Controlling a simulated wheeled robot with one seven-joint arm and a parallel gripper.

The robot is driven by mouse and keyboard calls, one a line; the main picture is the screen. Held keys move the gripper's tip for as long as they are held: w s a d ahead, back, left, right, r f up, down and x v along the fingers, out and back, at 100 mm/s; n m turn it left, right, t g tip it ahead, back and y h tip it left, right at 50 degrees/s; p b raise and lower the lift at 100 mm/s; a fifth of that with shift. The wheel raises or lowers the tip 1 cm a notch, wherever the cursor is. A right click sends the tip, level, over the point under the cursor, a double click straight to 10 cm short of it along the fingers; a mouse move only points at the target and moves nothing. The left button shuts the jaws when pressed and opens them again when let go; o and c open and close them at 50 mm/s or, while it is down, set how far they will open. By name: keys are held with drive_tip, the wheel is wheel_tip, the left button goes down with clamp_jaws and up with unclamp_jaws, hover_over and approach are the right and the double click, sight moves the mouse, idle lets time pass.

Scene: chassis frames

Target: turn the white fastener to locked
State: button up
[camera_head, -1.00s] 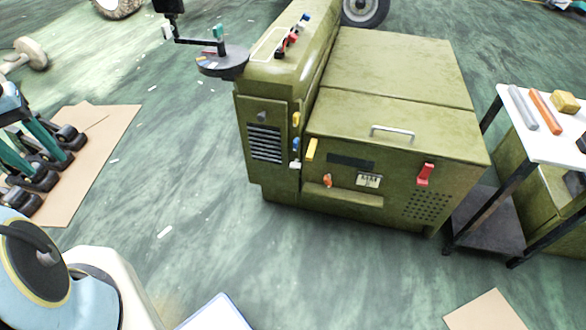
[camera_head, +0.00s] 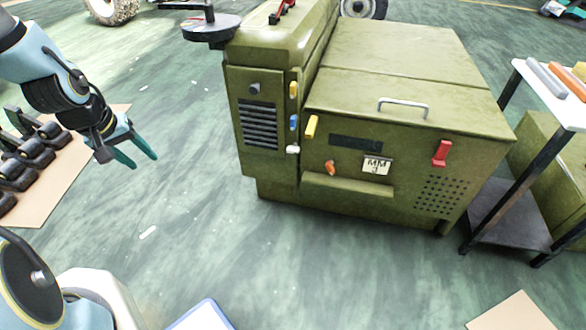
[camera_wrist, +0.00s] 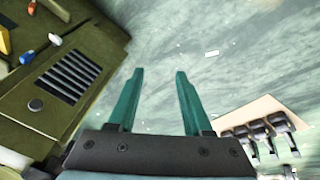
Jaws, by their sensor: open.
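The white fastener (camera_head: 292,150) is a small knob on the front of the green machine (camera_head: 410,60), low on the seam beside the louvred side panel. Above it on the same seam sit a blue fastener (camera_head: 294,122) and a yellow one (camera_head: 294,89). In the wrist view the white fastener (camera_wrist: 55,39) shows at the upper left. My gripper (camera_head: 143,162) is open and empty, in the air left of the machine and well apart from the fastener. In the wrist view its teal fingers (camera_wrist: 159,72) are spread over bare floor.
A yellow handle (camera_head: 311,127), an orange knob (camera_head: 330,167) and a red latch (camera_head: 441,153) are on the machine's front. A white-topped table (camera_head: 548,92) stands at right. Dark objects (camera_head: 28,150) lie on a cardboard sheet at left. The floor before the machine is clear.

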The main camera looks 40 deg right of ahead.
drive_tip(key=s+d+f+h+b, duration=0.3)
drive_tip(key=d+f+h+b, duration=0.2)
drive_tip(key=d+f+b, duration=1.05)
drive_tip(key=n+t+h+b, duration=0.1)
drive_tip(key=n+h+b, duration=0.5)
drive_tip(key=h+b, duration=0.6)
approach(291, 152)
drive_tip(key=r+y+b, duration=0.2)
drive_tip(key=d+b, duration=0.1)
drive_tip(key=d, duration=0.2)
drive_tip(key=w+d+b, duration=0.1)
drive_tip(key=d, duration=0.2)
drive_tip(key=d+b, duration=0.2)
drive_tip(key=d, duration=0.1)
drive_tip(key=shift+w+d+f, duration=0.15)
drive_tip(key=shift+w+d, duration=0.15)
drive_tip(key=shift+d, duration=0.1)
drive_tip(key=shift+w+d, duration=0.15)
drive_tip(key=shift+d, duration=0.45)
drive_tip(key=shift+c, duration=0.3)
clamp_jaws()
